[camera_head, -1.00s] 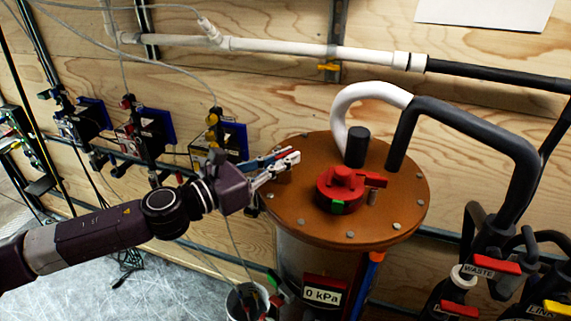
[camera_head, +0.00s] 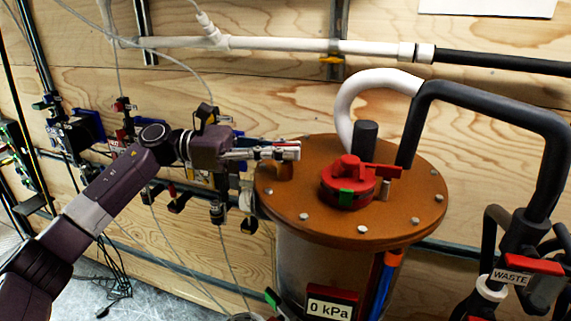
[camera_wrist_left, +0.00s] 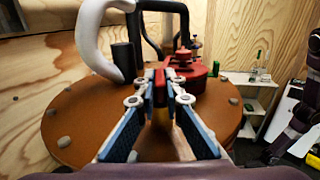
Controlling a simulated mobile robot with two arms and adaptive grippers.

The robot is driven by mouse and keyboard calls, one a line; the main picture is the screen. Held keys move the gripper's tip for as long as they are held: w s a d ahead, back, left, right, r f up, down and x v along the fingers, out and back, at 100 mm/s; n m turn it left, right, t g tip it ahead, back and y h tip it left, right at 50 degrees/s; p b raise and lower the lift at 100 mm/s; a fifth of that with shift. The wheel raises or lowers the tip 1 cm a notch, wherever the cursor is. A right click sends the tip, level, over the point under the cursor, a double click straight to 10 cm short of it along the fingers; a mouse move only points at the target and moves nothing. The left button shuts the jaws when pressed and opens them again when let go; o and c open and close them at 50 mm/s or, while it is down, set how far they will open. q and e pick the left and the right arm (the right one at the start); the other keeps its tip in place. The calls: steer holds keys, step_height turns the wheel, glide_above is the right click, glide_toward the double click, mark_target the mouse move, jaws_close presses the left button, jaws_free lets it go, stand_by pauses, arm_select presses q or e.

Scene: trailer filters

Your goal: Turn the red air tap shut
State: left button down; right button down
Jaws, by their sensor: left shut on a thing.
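The red air tap (camera_wrist_left: 160,85) shows in the left wrist view as a narrow red handle between my fingertips, above a brownish stem. In the head view only a little red (camera_head: 288,142) shows at the fingertips, over a short brown stem (camera_head: 284,172) at the left of the lid. My left gripper (camera_head: 294,150) reaches in from the left. Its blue-padded fingers (camera_wrist_left: 160,100) are closed on the red handle in the wrist view. The fingers hide most of the tap. My right gripper is not in view.
The copper-coloured round lid (camera_head: 300,205) carries a red round fitting (camera_head: 348,180) with a side handle, a dark post (camera_head: 366,140) and thick hoses (camera_head: 480,105). A gauge reads 0 kPa (camera_head: 330,309). The WASTE valve (camera_head: 520,265) stands at right. Wall valves (camera_head: 120,135) are at left.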

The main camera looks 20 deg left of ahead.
arm_select(q)
steer(key=shift+r+m+g+b, duration=0.1)
steer(key=shift+m+g+b, duration=0.7)
steer(key=shift+g, duration=0.4)
steer(key=c, duration=2)
jaws_free()
steer(key=shift+c, duration=0.2)
steer(key=shift+a, duration=0.1)
steer(key=a, duration=1.2)
steer(key=shift+s, duration=0.25)
steer(key=shift+d, duration=0.1)
